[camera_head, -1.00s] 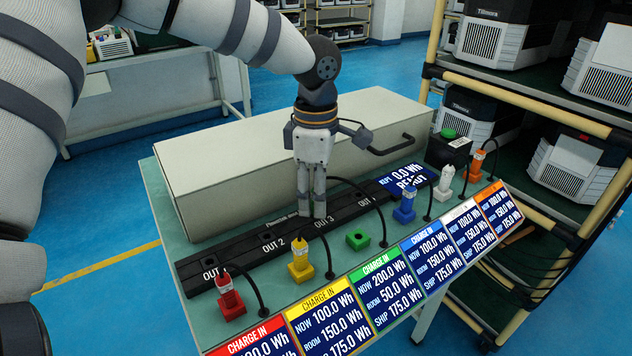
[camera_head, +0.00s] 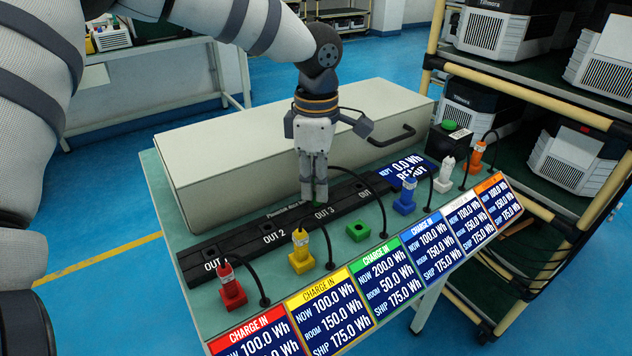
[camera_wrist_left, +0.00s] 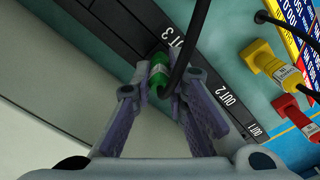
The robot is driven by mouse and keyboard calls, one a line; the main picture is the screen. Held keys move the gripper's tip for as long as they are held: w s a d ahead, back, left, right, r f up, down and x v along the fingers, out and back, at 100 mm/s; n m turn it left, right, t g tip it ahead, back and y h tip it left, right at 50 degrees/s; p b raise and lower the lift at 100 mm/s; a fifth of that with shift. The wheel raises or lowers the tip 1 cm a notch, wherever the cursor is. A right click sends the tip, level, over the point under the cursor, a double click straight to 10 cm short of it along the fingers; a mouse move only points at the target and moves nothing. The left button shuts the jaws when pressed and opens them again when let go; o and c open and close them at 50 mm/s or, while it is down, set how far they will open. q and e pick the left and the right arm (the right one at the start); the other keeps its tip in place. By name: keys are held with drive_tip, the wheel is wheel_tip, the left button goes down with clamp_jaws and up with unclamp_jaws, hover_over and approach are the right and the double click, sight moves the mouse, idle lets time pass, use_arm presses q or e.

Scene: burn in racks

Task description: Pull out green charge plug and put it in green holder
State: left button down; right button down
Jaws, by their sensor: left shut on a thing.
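My left gripper (camera_head: 314,200) points down at the black outlet strip (camera_head: 225,248), just behind the OUT 3 label. Its fingers are shut on the green charge plug, which mostly hides behind them in the head view. In the left wrist view the green plug (camera_wrist_left: 158,72) sits between the fingertips beside the OUT 3 label, with a black cable rising from it. I cannot tell whether its tip is still seated in the strip. The green holder (camera_head: 358,231) stands empty on the bench, to the right of the gripper. My right gripper is not in view.
Red (camera_head: 231,290), yellow (camera_head: 301,256), blue (camera_head: 405,198), white (camera_head: 444,178) and orange (camera_head: 474,162) plugs stand in holders along the front row. Black cables arch beside them. A grey case (camera_head: 280,150) with a handle lies behind the strip. Display panels (camera_head: 390,272) line the front edge.

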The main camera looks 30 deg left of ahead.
use_arm(q)
drive_tip(key=shift+r, duration=0.65)
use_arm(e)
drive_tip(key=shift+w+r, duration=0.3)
use_arm(q)
drive_tip(key=shift+r+p, duration=0.55)
drive_tip(key=shift+r, duration=0.5)
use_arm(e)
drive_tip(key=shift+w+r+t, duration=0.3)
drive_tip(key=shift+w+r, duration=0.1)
